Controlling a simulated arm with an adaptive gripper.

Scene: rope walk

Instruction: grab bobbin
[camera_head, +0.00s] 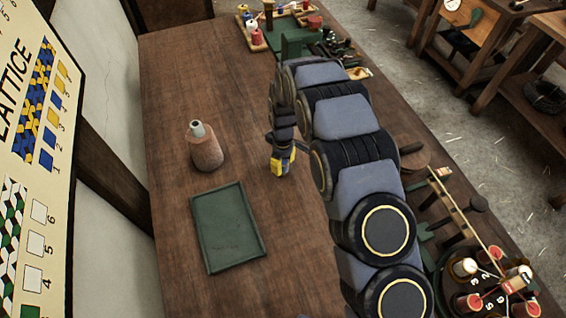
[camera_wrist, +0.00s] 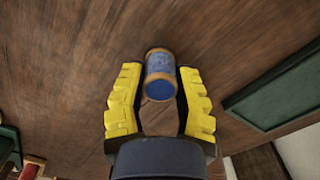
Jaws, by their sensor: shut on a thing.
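A bobbin (camera_wrist: 160,66) with blue thread and wooden ends is between the yellow fingers of my gripper (camera_wrist: 160,82) in the wrist view. The fingers are closed on its sides, and one round blue end faces the camera. In the head view my gripper (camera_head: 283,163) points down over the middle of the wooden table, beyond and to the right of the green tray. A little blue shows between the yellow fingertips there. Whether the bobbin touches the table is hard to tell.
A green tray (camera_head: 204,238) lies empty on the table, below a brown bottle (camera_head: 206,152). A wooden rack (camera_head: 257,47) with several coloured bobbins stands at the back. A numbered round holder (camera_head: 487,296) with bobbins is at the lower right. The table's left side is largely clear.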

